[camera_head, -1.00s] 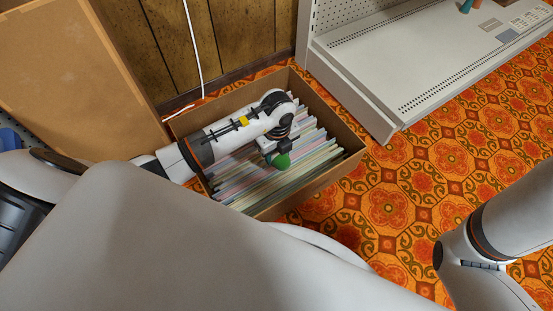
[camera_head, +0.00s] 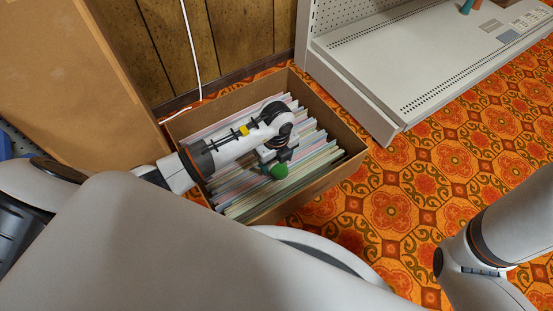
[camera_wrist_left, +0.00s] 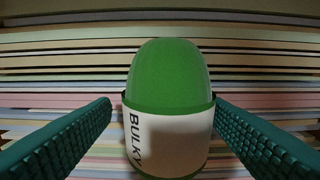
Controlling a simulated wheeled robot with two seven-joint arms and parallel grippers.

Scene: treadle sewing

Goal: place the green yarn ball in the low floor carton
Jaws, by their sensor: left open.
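The green yarn ball (camera_head: 279,172) is in the carton (camera_head: 325,183), on top of the flat sleeves packed there. In the left wrist view the ball (camera_wrist_left: 167,75) is a green rounded shape with a white band reading "BULKY". My left gripper (camera_head: 274,161) is over the carton, with the ball between its fingers. The fingers are open, with a narrow gap beside the ball in the left wrist view. The ball's underside is hidden. My right gripper is out of view; only part of the right arm shows at the right edge.
Colored upright sleeves (camera_head: 241,187) fill the carton. A white shelf unit base (camera_head: 420,68) stands at the upper right. A large brown board (camera_head: 75,75) is at the left and a wood-paneled wall (camera_head: 235,35) behind. Patterned orange floor (camera_head: 400,205) is clear to the right.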

